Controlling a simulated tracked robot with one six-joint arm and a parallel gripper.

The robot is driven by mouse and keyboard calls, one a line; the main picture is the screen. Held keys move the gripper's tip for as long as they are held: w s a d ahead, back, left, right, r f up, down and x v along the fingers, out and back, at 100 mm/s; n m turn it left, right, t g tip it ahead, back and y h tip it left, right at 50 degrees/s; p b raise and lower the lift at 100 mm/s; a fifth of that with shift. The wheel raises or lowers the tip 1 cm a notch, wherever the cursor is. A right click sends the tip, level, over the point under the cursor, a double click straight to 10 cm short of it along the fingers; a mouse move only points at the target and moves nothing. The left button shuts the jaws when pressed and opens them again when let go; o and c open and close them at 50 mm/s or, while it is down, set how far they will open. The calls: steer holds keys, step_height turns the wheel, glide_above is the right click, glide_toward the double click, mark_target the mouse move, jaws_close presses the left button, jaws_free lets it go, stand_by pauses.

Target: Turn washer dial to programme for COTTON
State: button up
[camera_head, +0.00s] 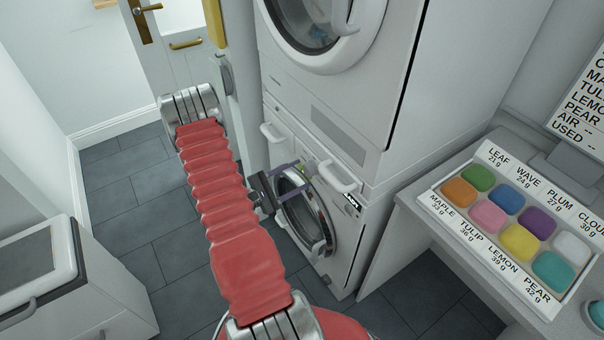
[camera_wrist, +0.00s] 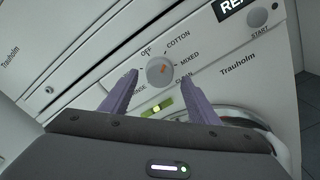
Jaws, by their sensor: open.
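The washer dial (camera_wrist: 160,71) is a round grey knob with an orange mark on the lower white machine's panel. Around it are the labels OFF, COTTON (camera_wrist: 178,43), MIXED and others partly covered by my fingers. The orange mark seems to point right, towards MIXED (camera_wrist: 189,60). My gripper (camera_wrist: 158,79) is open, with one purple finger at each side of the dial in the wrist view. I cannot tell whether they touch it. In the head view my gripper (camera_head: 298,174) is close in front of the panel of the washer (camera_head: 352,232).
A round door (camera_head: 300,212) is below the panel, and a lit green display (camera_wrist: 157,106) sits under the dial. A second machine (camera_head: 390,60) is stacked above. To the right, a counter holds a tray (camera_head: 442,199) of coloured blocks. A white unit (camera_head: 95,290) stands at lower left.

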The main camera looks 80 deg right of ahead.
steer(key=v, duration=1.1)
steer(key=shift+f, duration=0.1)
stand_by(0.5)
steer(key=s+a+m+y, duration=0.2)
steer(key=s+a+y, duration=0.2)
steer(key=a+y, duration=0.55)
steer(key=w+a+r+t+y, duration=0.1)
steer(key=w+a+r+t, duration=0.3)
steer(key=a, duration=0.3)
steer(key=w+a+r+m+t+y, duration=0.1)
steer(key=w+a+r+t, duration=0.25)
steer(key=a+r, duration=0.4)
steer(key=w+a+r+t+y, duration=0.1)
steer(key=w+a+r+t, duration=0.3)
steer(key=a, duration=0.4)
steer(key=a+r+n+t+y, duration=0.1)
steer(key=a+r+t, duration=0.5)
steer(key=a+r, duration=0.6)
step_height(320, 180, up, 4)
steer(key=shift+w+f+n, duration=0.15)
steer(key=shift+w+n, duration=0.25)
steer(key=shift+w, duration=0.05)
